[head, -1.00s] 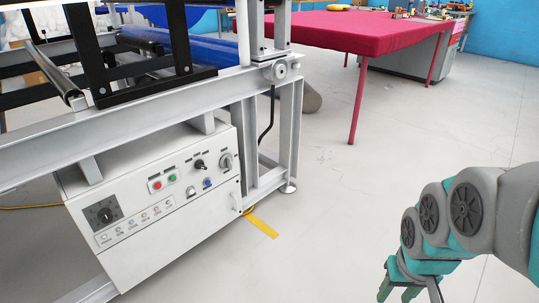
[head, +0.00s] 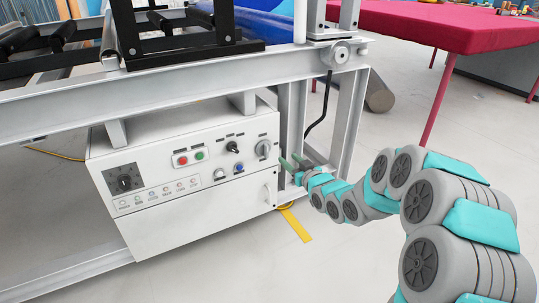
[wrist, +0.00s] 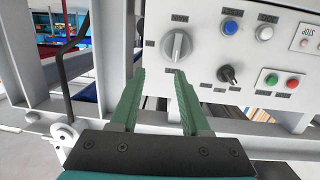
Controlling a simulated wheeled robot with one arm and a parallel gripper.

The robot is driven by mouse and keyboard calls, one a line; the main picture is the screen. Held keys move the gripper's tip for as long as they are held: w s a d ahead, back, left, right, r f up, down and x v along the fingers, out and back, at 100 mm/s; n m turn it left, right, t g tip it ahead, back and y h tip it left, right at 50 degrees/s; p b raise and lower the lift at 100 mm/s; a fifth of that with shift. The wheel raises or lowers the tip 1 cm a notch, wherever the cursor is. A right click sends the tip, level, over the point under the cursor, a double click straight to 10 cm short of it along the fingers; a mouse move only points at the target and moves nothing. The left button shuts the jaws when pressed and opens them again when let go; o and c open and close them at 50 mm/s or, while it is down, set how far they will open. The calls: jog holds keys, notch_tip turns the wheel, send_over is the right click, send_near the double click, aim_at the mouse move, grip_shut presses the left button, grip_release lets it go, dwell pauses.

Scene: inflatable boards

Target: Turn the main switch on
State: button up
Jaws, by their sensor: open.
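The white control box (head: 150,230) hangs under the machine's frame. My gripper (head: 291,164) is at the box's right edge, just right of and below the knob. In the wrist view my gripper (wrist: 159,74) is open and empty, its green fingers apart. The knob lies beyond the right fingertip, not between the fingers.
A black selector (head: 232,147), red and green buttons (head: 190,157) and a black dial (head: 124,182) share the panel. A frame upright (head: 350,120) stands close behind my gripper. A red-covered table (head: 430,25) is at the back right. Floor in front is clear.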

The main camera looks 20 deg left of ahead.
aim_at(268, 148)
jog(key=shift+w+a+f+y, duration=0.15)
jog(key=shift+w+a+y, duration=0.2)
jog(key=shift+w+a, duration=0.8)
jog(key=shift+w+a+f+y, duration=0.2)
jog(key=shift+w+a+y, duration=0.15)
jog(key=shift+a, duration=1.5)
jog(key=shift+w+a+f+y, duration=0.15)
jog(key=shift+w+a+y, duration=0.15)
jog(key=shift+w+a, duration=0.9)
jog(key=shift+s+a+n, duration=0.3)
jog(key=shift+s, duration=0.05)
grip_shut()
